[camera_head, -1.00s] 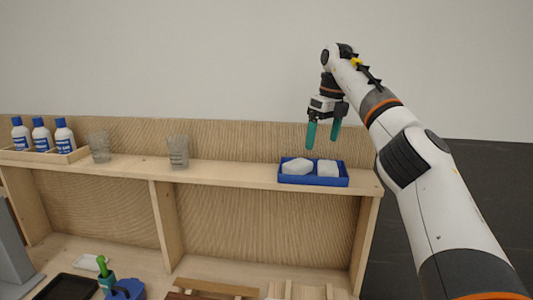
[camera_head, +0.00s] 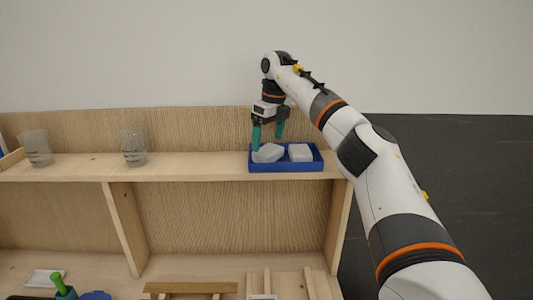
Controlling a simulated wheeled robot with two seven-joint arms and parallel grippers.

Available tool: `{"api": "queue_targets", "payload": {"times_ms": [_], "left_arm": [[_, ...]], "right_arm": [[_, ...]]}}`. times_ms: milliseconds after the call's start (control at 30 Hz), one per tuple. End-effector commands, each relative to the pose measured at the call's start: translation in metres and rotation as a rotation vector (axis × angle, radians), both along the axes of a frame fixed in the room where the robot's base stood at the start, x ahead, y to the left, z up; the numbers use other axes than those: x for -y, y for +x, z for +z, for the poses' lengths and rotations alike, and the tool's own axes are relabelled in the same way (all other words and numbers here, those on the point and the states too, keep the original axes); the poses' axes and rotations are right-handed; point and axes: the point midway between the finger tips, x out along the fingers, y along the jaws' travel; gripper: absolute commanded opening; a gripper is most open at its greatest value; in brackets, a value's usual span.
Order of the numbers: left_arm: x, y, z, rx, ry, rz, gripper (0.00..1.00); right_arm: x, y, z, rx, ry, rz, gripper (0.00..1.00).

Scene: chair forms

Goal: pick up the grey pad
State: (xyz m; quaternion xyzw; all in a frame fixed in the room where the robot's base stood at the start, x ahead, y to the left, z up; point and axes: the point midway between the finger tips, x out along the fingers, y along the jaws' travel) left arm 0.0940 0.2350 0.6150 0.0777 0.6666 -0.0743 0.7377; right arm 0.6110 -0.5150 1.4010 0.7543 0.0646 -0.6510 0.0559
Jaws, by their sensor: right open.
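A blue tray (camera_head: 287,168) stands on the wooden shelf near its right end. Two pale pads lie in it: a light grey, rounded pad (camera_head: 268,154) on the left and a whiter, squarer pad (camera_head: 301,153) on the right. My right gripper (camera_head: 267,142) points down at the left pad with its green fingers apart. The near finger reaches down to the pad's left edge and the other is behind it; I cannot tell whether they touch it. My left gripper is out of view.
Two clear glasses (camera_head: 133,147) (camera_head: 37,149) stand on the shelf to the left, with free shelf between them and the tray. Below are a wooden rack (camera_head: 190,287), a green-handled item (camera_head: 60,285) and a white pad (camera_head: 45,278).

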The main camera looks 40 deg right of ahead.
Motion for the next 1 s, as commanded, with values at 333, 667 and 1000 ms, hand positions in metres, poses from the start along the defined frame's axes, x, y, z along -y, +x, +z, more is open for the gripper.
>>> {"api": "queue_targets", "payload": {"times_ms": [333,667,1000], "left_arm": [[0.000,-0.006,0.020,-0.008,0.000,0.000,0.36],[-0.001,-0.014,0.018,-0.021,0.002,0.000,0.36],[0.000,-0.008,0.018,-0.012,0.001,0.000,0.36]], "right_arm": [[0.000,0.003,-0.039,-0.002,0.001,-0.001,0.88],[0.000,0.004,-0.041,-0.001,0.000,-0.001,0.69],[0.000,0.004,-0.039,0.000,0.000,-0.001,0.51]]}}
